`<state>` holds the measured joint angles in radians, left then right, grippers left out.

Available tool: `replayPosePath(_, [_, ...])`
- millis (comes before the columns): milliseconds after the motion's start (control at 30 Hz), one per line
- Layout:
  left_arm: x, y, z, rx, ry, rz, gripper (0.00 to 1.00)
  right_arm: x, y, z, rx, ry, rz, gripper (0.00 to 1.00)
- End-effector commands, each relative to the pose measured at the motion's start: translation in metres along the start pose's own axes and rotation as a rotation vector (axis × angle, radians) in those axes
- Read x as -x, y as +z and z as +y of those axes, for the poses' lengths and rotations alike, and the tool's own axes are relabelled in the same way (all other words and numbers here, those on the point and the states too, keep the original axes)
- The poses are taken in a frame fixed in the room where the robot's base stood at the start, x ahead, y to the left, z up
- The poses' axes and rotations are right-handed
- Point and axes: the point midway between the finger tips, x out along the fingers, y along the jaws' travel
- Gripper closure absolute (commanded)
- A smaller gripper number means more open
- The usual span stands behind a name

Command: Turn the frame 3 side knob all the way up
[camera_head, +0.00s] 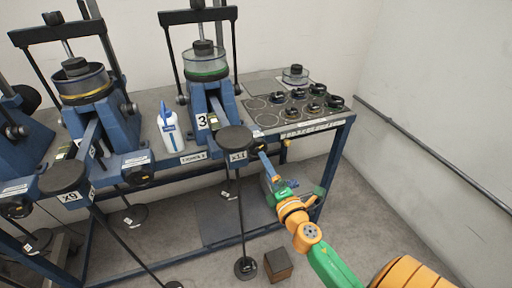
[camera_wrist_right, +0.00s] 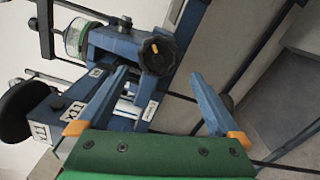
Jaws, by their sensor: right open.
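Frame 3 is the blue lever frame (camera_head: 206,98) with the number 3 label, near the middle of the head view. Its side knob (camera_wrist_right: 159,52) is black and ridged with a yellow mark, and shows at the top of the right wrist view. My right gripper (camera_wrist_right: 160,76) is open and empty, its two blue fingers pointing toward the knob and apart from it. In the head view my right gripper (camera_head: 268,165) is at the right of frame 3's lever, near the table's front edge. My left gripper is not in view.
Frame 3's lever ends in a black disc (camera_head: 235,139) labelled X11, close to my right gripper. A white bottle (camera_head: 169,129) stands left of frame 3. A tray of black weights (camera_head: 262,119) lies to the right. Another blue frame (camera_head: 92,107) stands further left.

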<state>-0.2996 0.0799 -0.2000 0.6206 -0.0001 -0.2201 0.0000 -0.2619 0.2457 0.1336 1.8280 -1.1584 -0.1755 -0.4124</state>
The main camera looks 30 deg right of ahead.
Motion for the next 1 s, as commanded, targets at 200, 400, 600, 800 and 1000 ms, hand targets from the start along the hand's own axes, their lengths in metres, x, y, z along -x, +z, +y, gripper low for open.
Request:
replayPosePath(200, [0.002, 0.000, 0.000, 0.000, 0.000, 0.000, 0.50, -0.011, 0.000, 0.002, 0.085, 0.007, -0.001, 0.00])
replayPosePath(400, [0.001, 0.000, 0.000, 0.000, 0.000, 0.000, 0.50, -0.042, 0.000, 0.002, 0.083, 0.007, -0.001, 0.00])
replayPosePath(600, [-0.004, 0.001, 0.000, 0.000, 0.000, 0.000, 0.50, -0.072, 0.000, 0.001, 0.082, 0.006, -0.002, 0.00])
replayPosePath(800, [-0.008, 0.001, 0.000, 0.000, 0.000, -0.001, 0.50, -0.093, 0.000, 0.001, 0.081, 0.004, 0.000, 0.11])
replayPosePath(1000, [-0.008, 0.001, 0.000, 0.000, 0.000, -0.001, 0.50, -0.092, 0.000, 0.001, 0.081, 0.004, 0.000, 0.65])
